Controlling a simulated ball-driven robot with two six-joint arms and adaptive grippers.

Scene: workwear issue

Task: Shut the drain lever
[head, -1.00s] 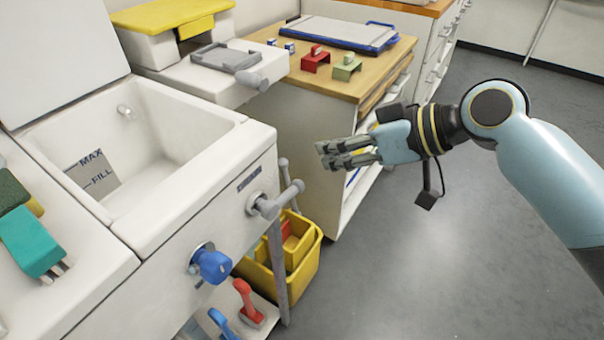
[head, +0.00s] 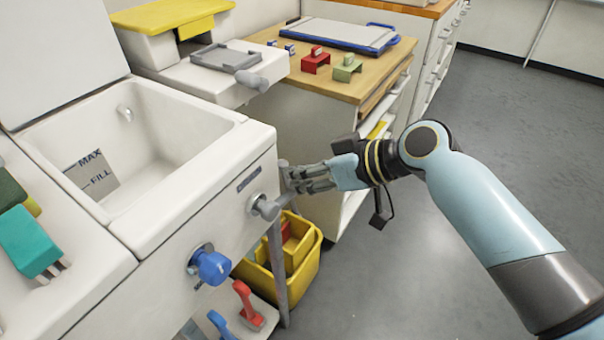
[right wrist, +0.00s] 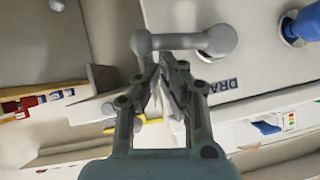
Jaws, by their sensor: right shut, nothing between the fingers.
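The grey drain lever (head: 265,207) sticks out of the front of the white sink (head: 190,205), below a small dark label (head: 249,179). Its outer end is partly hidden behind my right gripper (head: 290,181) in the head view. The gripper is shut and empty, with its fingertips right at the lever's outer end. In the right wrist view the lever (right wrist: 182,42) lies across the picture just beyond the fingertips (right wrist: 160,62); whether they touch it I cannot tell. Letters reading "DRA" show beside it. My left gripper is not in view.
A blue knob (head: 211,267) sits on the sink front, left of the lever. A yellow bucket (head: 300,275) stands under the sink by a grey leg. A wooden-topped cabinet (head: 340,85) stands behind my gripper. The floor (head: 410,290) to the right is clear.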

